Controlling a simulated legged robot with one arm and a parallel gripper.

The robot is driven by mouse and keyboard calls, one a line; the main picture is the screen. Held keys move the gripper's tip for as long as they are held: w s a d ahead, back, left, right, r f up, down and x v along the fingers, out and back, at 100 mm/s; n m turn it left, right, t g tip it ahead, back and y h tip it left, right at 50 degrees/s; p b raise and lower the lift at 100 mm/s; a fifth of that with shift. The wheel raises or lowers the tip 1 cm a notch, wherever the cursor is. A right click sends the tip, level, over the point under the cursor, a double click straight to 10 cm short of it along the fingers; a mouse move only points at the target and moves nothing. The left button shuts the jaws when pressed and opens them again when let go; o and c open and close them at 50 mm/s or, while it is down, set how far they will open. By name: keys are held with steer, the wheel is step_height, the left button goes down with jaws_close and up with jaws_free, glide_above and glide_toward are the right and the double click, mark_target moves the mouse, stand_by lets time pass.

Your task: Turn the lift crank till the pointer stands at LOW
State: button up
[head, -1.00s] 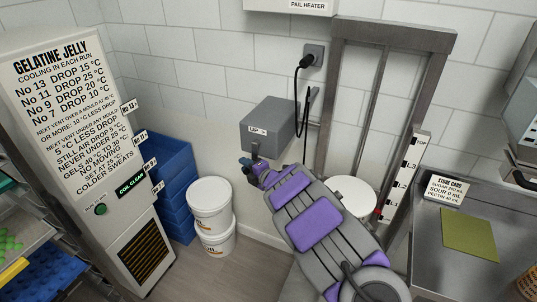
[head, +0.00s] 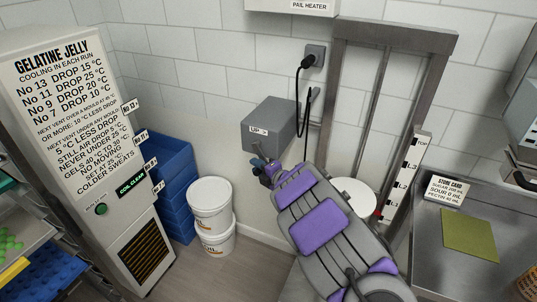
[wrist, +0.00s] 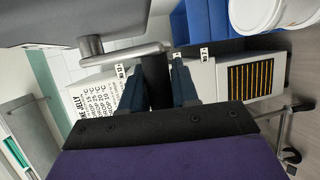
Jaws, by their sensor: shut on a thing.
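The lift's grey crank box (head: 269,124), labelled UP with an arrow, is on the wall. Its crank (wrist: 120,54) shows in the wrist view as a grey arm with a dark upright grip (wrist: 156,80). My gripper (head: 261,168) is shut on this grip, with one blue finger on each side in the wrist view (wrist: 158,88). A white scale (head: 407,175) on the lift frame shows TOP and several L marks below it. The red pointer (head: 378,214) is near the lower visible end of the scale. I cannot see a LOW mark; my arm is close by.
A white pail (head: 352,196) is at the lift frame (head: 333,110), behind my arm. Two stacked white buckets (head: 211,205) and blue crates (head: 172,170) stand left of my gripper. A black cable (head: 298,100) hangs right of the crank box. A steel counter (head: 430,250) is at right.

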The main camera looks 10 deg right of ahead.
mark_target(263, 157)
steer(key=shift+s+d+r, duration=0.15)
steer(key=shift+d+r, duration=0.3)
steer(key=shift+r, duration=0.1)
steer(key=shift+s+d+r, duration=0.15)
steer(key=shift+d+r, duration=0.3)
steer(key=shift+r, duration=0.1)
steer(key=shift+r+p, duration=0.7)
steer(key=shift+r, duration=0.7)
steer(key=o, duration=0.4)
steer(key=shift+s+d+r, duration=0.1)
steer(key=shift+s+r, duration=0.2)
steer(key=shift+o, duration=0.8)
steer(key=shift+s, duration=0.15)
steer(key=o, duration=0.3)
steer(key=shift+f, duration=0.4)
steer(key=o, duration=0.4)
steer(key=shift+f, duration=0.1)
